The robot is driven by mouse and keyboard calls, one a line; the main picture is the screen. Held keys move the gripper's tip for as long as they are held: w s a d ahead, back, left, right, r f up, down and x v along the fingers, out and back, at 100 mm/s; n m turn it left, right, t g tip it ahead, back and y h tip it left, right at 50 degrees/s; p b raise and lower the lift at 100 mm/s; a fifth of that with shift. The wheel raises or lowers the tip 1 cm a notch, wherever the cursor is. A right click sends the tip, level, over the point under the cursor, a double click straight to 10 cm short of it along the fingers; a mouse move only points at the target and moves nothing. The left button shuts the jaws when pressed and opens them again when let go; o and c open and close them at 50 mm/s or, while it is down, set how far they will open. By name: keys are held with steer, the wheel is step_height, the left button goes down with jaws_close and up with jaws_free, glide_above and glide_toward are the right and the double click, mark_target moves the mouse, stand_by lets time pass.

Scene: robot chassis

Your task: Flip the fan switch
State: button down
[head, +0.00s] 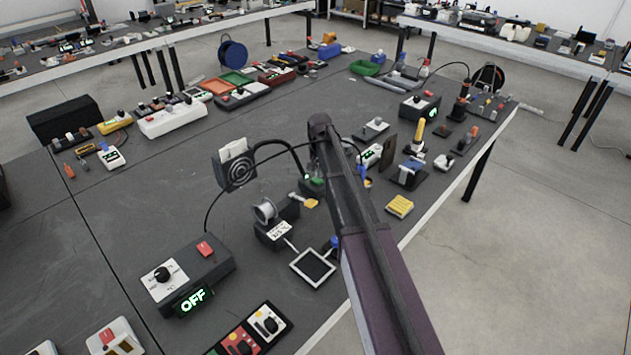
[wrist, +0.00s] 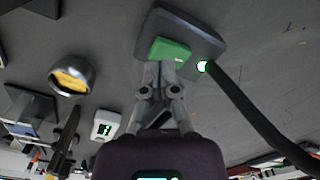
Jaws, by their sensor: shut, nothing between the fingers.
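The fan (head: 235,168) is a dark square box with a spiral grille, held on a black curved hose in the head view. The hose runs to a dark base (head: 308,190) with a green switch (head: 318,182), partly covered by my arm. In the wrist view the base (wrist: 205,32) shows the green rocker switch (wrist: 170,51) and a small lit green light beside the hose. My gripper (wrist: 161,68) is shut and empty, its fingertips at the near edge of the green switch. I cannot tell whether they touch it. In the head view my gripper is hidden behind my arm.
In the wrist view, the black hose (wrist: 255,118) runs right of my gripper and a yellow-faced lamp (wrist: 72,76) stands left.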

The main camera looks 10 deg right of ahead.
mark_target(319, 181)
steer(key=shift+f+b, duration=1.2)
stand_by(1.1)
steer(key=shift+r, duration=0.1)
steer(key=shift+r+p, duration=3.45)
steer(key=shift+p, duration=0.1)
steer(key=shift+s, duration=0.2)
steer(key=s+n, duration=0.4)
steer(key=s, duration=2.4)
steer(key=shift+s+a+n, duration=0.3)
steer(key=shift+n, duration=0.1)
